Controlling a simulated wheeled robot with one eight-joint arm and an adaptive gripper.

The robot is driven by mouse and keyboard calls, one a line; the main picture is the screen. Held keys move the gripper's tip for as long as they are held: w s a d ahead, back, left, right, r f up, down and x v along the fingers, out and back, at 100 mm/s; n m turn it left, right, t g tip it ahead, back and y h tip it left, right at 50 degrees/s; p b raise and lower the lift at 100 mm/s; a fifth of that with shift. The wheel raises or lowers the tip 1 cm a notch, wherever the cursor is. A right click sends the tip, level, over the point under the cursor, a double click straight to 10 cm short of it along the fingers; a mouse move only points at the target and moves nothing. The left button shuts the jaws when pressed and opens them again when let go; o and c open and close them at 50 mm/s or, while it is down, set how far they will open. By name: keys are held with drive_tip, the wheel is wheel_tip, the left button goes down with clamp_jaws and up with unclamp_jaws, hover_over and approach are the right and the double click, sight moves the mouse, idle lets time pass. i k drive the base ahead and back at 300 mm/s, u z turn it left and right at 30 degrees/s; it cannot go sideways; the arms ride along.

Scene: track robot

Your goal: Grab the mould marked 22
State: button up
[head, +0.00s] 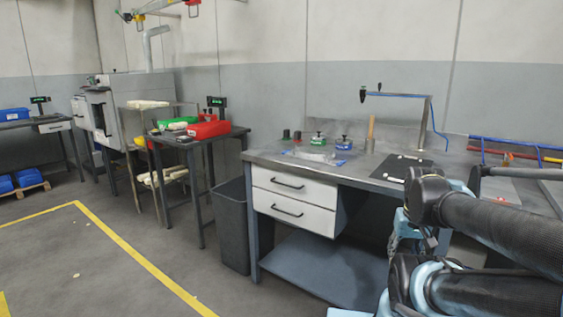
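I cannot make out a mould marked 22, and no number is readable at this size. Several pale, long blocks that may be moulds (168,176) lie on the lower shelf of a metal rack at the left. Another pale block (148,104) lies on the rack's top. My arm fills the lower right of the head view, in front of the workbench. My gripper's fingertips cannot be made out, so its state does not show.
A grey workbench (258,158) with two white drawers stands at the centre right, holding small jars and tools. A dark bin (232,225) stands at its left end. A small table (172,137) carries red and green trays. Yellow-lined floor (85,255) at the left is open.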

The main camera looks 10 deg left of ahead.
sight(327, 157)
drive_tip(key=u, duration=1.25)
drive_tip(key=i, duration=0.8)
drive_tip(key=u, duration=0.25)
